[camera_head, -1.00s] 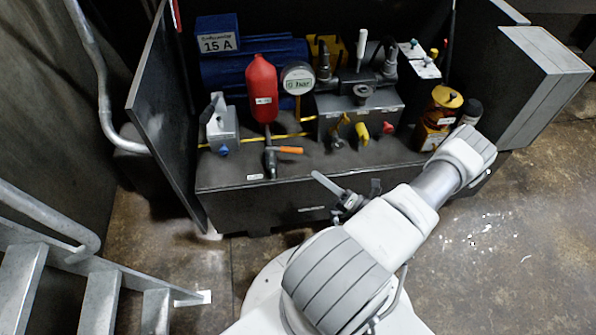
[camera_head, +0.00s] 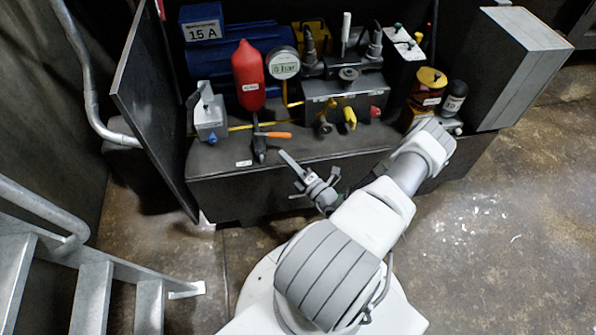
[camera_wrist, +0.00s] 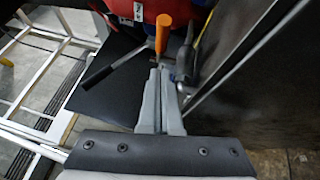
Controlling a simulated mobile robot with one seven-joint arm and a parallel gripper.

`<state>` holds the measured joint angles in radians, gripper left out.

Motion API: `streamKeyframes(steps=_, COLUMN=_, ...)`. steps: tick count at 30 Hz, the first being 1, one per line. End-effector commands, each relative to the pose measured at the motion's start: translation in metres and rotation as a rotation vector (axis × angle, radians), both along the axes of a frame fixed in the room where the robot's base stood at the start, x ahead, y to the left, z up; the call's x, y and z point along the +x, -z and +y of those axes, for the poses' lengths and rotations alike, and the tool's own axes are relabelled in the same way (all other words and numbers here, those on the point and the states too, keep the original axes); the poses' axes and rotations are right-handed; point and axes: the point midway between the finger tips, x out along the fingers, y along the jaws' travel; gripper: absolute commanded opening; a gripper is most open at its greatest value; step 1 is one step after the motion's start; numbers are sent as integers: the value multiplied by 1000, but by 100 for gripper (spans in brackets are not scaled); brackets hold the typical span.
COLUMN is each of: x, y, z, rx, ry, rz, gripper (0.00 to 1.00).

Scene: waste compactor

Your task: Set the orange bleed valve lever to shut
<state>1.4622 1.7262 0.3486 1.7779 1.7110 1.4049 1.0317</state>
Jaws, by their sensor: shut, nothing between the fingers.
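The orange bleed valve lever (camera_head: 278,135) sticks out to the right from a dark valve body (camera_head: 259,148) below the red bottle, near the front edge of the bench. It lies roughly crosswise to the valve's pipe. My gripper (camera_head: 283,154) is just in front of and below the lever, its fingers together and empty. In the wrist view the orange lever (camera_wrist: 162,34) stands just beyond the closed fingertips (camera_wrist: 156,72). I see a small gap between tips and lever, though contact is hard to judge. The valve body is partly hidden in the wrist view.
The red bottle (camera_head: 248,78) and round gauge (camera_head: 283,63) stand behind the lever. A grey block with a blue knob (camera_head: 210,118) is to the left, yellow and red handled valves (camera_head: 350,118) to the right. A dark upright panel (camera_head: 150,100) bounds the left side.

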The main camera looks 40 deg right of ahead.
Motion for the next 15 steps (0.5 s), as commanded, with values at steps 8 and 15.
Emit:
streamKeyframes(steps=8, x=26, y=-6, z=-25, rx=-3, ry=-1, rz=0, gripper=0)
streamKeyframes(steps=15, x=30, y=-8, z=-29, rx=-1, ry=0, rz=-1, gripper=0)
